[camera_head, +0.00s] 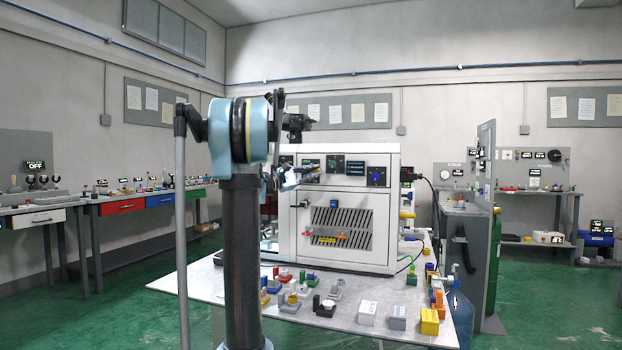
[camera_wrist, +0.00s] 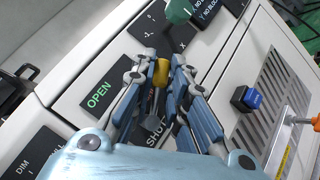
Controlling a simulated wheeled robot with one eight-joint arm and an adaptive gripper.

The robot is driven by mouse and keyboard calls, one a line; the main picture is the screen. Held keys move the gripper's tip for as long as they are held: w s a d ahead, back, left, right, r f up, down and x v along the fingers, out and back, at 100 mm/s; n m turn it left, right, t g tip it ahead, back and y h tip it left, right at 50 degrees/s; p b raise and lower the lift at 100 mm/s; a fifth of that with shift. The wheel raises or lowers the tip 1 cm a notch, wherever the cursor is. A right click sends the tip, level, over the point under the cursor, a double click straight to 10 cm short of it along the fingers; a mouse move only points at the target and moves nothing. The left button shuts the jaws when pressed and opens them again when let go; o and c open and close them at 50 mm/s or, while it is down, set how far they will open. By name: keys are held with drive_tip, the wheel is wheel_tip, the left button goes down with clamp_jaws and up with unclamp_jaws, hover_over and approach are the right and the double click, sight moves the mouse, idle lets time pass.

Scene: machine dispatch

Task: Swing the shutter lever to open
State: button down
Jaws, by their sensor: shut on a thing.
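In the wrist view the shutter lever's yellow knob (camera_wrist: 161,71) sits between my fingertips. My gripper (camera_wrist: 163,68) is shut on it. A black plate with a green lit OPEN label (camera_wrist: 98,96) lies left of the fingers. A SHUT label (camera_wrist: 156,139) shows partly between them. In the head view my gripper (camera_head: 302,173) is small against the upper front of the white machine (camera_head: 291,225), and I cannot make out the lever there.
A green handle (camera_wrist: 178,10) stands just beyond my fingertips. A blue button (camera_wrist: 252,99) and an orange-ended handle (camera_wrist: 302,119) are to the right. Several small parts and blocks lie on the table (camera_head: 205,290) before the machine.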

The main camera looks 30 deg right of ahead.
drive_tip(key=shift+w+a+r+n+t+h, duration=0.3)
drive_tip(key=shift+w+a+n+t+h, duration=0.15)
drive_tip(key=shift+n+t, duration=2.4)
drive_tip(key=shift+w+a+r+n+t+h, duration=0.45)
drive_tip(key=shift+n+t, duration=1.65)
drive_tip(key=shift+n, duration=1.5)
drive_tip(key=shift+w+a+r+n+t+h, duration=0.25)
drive_tip(key=shift+w+n+t, duration=0.25)
drive_tip(key=shift+n+t, duration=2.35)
drive_tip(key=shift+n, duration=0.7)
drive_tip(key=c, duration=1.6)
unclamp_jaws()
drive_tip(key=shift+w+a, duration=0.1)
drive_tip(key=shift+o, duration=0.2)
drive_tip(key=v, duration=1.2)
drive_tip(key=shift+g, duration=0.3)
